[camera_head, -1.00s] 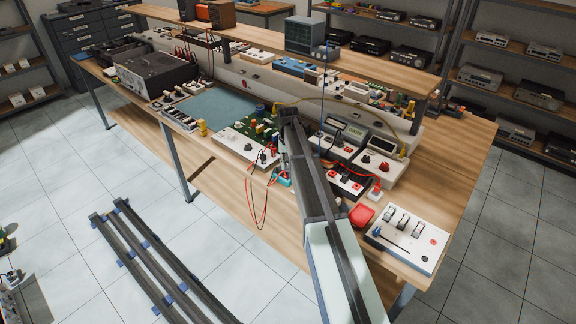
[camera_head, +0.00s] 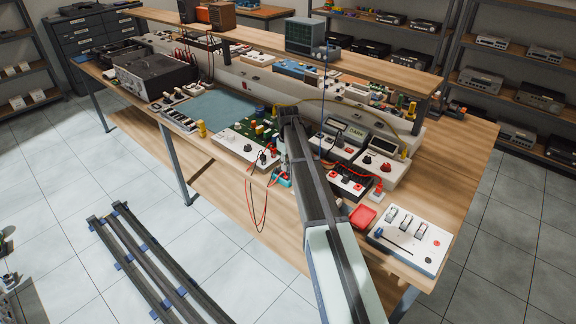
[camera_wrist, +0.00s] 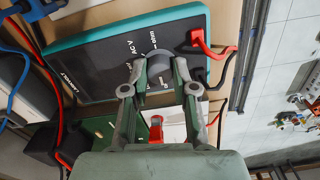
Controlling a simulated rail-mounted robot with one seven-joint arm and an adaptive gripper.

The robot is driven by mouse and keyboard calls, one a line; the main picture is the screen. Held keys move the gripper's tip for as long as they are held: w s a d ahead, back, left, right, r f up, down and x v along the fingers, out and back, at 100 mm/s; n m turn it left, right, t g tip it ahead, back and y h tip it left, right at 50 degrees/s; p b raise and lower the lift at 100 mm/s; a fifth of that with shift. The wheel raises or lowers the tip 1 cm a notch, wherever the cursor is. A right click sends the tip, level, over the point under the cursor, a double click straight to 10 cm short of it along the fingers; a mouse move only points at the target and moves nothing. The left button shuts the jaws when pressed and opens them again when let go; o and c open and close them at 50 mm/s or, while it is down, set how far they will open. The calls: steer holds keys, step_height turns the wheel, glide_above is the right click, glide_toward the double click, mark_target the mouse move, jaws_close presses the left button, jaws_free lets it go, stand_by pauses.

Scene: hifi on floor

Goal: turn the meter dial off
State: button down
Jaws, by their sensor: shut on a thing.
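The meter (camera_wrist: 95,62) is a dark panel with a teal rim, filling the upper left of the wrist view. Its round grey dial (camera_wrist: 158,62) sits between the fingertips of my gripper (camera_wrist: 160,70), which is shut on it. "AC V" is printed beside the dial. The fingers cover part of the dial, and I cannot tell which mark it points to. Red and black plugs (camera_wrist: 208,42) stand in the meter on the far side of the dial. In the head view my arm hides the fingertips and most of the meter.
A green circuit board (camera_head: 262,128) lies left of my arm on the wooden bench. A red tray (camera_head: 363,216) and a white switch box (camera_head: 412,238) stand to the right. Red leads (camera_head: 258,205) hang over the front edge. A raised shelf (camera_head: 300,60) runs along the back.

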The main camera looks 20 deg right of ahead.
stand_by(0.4)
steer(key=c, duration=0.9)
jaws_free()
steer(key=shift+r, duration=0.1)
step_height(320, 180, up, 12)
